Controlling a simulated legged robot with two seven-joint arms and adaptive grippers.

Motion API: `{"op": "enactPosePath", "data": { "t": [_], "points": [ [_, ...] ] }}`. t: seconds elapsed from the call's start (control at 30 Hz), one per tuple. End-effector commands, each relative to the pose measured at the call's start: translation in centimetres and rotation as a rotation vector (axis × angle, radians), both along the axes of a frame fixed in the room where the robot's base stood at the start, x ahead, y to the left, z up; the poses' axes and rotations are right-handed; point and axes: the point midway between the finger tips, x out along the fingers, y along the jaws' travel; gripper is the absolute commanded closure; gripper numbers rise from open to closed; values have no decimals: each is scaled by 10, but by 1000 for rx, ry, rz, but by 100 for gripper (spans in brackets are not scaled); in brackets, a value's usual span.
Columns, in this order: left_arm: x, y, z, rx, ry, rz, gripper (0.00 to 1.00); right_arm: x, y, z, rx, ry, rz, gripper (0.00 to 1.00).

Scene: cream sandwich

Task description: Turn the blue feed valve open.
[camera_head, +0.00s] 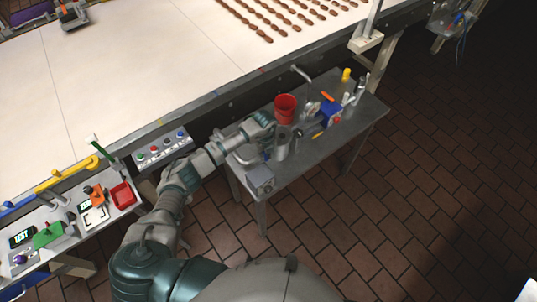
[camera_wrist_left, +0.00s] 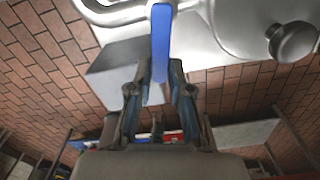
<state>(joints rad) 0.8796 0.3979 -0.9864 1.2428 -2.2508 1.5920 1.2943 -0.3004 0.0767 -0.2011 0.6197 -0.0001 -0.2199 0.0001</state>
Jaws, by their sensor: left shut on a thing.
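The blue feed valve shows as a flat bright-blue lever (camera_wrist_left: 161,40) in the left wrist view, upright in the picture in front of shiny metal. My left gripper (camera_wrist_left: 160,85) is shut on its lower end, one dark finger on each side. In the head view my left gripper (camera_head: 268,124) is over the grey side table, beside a red bucket and a metal cylinder. I cannot make out the blue lever there; the hand and arm seem to hide it. My right gripper is not in view.
The grey side table (camera_head: 345,130) holds a red bucket (camera_head: 285,108), a metal cylinder (camera_head: 281,145), a blue-and-red box (camera_head: 328,113), a yellow-capped bottle (camera_head: 345,80) and a grey box (camera_head: 260,181). A button panel (camera_head: 163,150) and the conveyor (camera_head: 140,60) lie beyond my arm.

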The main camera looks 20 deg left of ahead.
Motion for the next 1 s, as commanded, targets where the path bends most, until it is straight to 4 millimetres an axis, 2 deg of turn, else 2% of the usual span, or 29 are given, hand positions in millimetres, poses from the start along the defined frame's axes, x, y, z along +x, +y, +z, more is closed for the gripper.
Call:
{"op": "enactPosePath", "data": {
  "t": [0.23,1.0],
  "points": [
    [-2,11,1,-2,-12,-234,100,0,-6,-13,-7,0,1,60],
    [-3,45,0,2,-8,-954,100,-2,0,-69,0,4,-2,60]
  ]
}}
